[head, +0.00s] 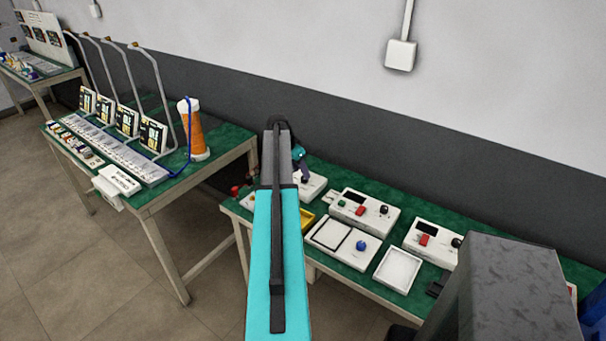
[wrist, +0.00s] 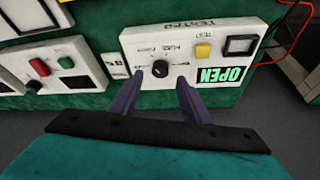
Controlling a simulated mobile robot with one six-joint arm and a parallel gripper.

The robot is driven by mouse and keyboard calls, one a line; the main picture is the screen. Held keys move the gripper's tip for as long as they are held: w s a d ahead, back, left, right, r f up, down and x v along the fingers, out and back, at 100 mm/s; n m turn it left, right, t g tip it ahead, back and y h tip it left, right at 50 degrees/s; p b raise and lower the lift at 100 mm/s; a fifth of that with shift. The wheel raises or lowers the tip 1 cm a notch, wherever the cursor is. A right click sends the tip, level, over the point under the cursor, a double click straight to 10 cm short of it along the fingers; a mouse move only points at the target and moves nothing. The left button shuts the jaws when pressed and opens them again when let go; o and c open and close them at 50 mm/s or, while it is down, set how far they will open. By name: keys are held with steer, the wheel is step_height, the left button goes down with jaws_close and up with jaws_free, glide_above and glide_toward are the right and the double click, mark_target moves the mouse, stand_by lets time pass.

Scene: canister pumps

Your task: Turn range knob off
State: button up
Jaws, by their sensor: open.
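The range knob (wrist: 160,69) is a small black round knob on a white tester box (wrist: 140,44), which appears upside down in the wrist view. Printed labels surround the knob; its pointer direction is too small to tell. My gripper (wrist: 160,80) has two purple fingers, open, with one tip on each side of the knob. I cannot tell whether either finger touches it. In the head view, my arm covers much of this box (head: 313,186), and only a bit of my gripper (head: 301,166) shows above it; the knob is hidden there.
White boxes with red buttons (head: 365,212) stand to the right on the green bench. A red cable (wrist: 292,45) runs beside the tester.

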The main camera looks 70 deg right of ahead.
mark_target(303, 178)
steer(key=shift+p+x, duration=0.5)
steer(key=shift+x, duration=1.55)
steer(key=c, duration=1)
steer(key=shift+c, duration=0.2)
